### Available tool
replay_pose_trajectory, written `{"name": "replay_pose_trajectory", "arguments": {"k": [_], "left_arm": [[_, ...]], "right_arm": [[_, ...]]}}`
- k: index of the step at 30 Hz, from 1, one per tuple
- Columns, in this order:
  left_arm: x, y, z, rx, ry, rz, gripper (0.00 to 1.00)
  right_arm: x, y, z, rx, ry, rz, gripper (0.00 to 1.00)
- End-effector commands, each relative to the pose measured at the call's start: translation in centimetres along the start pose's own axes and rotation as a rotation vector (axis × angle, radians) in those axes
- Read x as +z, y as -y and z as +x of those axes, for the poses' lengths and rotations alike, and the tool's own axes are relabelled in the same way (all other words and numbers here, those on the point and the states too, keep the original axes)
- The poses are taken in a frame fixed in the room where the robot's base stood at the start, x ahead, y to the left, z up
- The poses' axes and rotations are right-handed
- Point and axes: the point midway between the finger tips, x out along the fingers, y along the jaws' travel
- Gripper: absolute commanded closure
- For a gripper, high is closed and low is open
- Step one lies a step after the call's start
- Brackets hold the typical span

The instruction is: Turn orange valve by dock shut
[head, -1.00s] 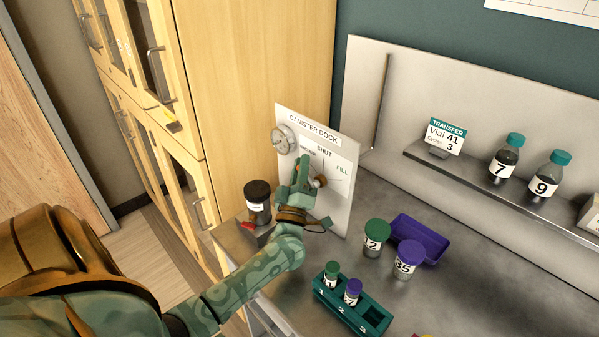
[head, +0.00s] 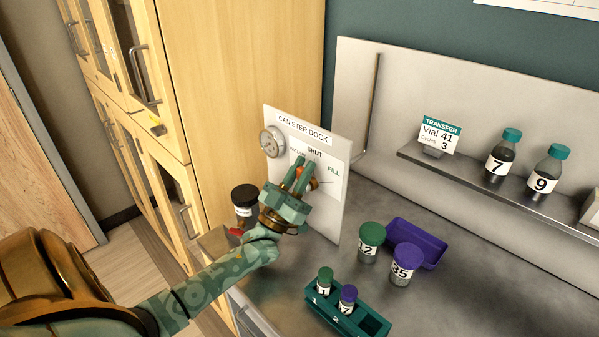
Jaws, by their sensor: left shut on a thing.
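The white canister dock panel (head: 331,212) stands upright at the bench's back left, with the labels SHUT at the top and FILL at the right. A small orange part of the valve (head: 301,171) shows between my left gripper's fingers, just below and left of SHUT. My left gripper (head: 299,170) is shut on the orange valve, its fingers pointing up at the panel. The fingers hide most of the valve, so its exact angle is hard to tell. My right gripper is not in view.
A gauge (head: 272,141) sits on the panel's left edge. A dark-lidded jar (head: 244,205) stands left of my wrist. Jars 12 (head: 371,241) and 35 (head: 405,265), a purple tray (head: 428,237) and a teal vial rack (head: 368,327) stand to the right.

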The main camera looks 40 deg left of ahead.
Motion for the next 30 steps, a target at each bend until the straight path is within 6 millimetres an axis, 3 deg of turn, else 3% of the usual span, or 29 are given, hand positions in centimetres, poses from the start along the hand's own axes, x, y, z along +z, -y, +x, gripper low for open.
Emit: {"name": "replay_pose_trajectory", "arguments": {"k": [18,19,21,30], "left_arm": [[0.27,-0.27,-0.24,0.028,0.009,0.028,1.00],[0.27,-0.27,-0.24,0.028,0.009,0.028,0.73],[0.24,-0.26,-0.22,0.028,0.008,0.027,0.60],[0.14,-0.21,-0.32,0.027,0.004,0.027,0.60]], "right_arm": [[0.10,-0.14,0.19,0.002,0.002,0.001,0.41],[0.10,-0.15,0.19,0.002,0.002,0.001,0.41],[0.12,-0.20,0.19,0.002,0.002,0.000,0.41],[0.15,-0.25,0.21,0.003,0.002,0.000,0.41]]}}
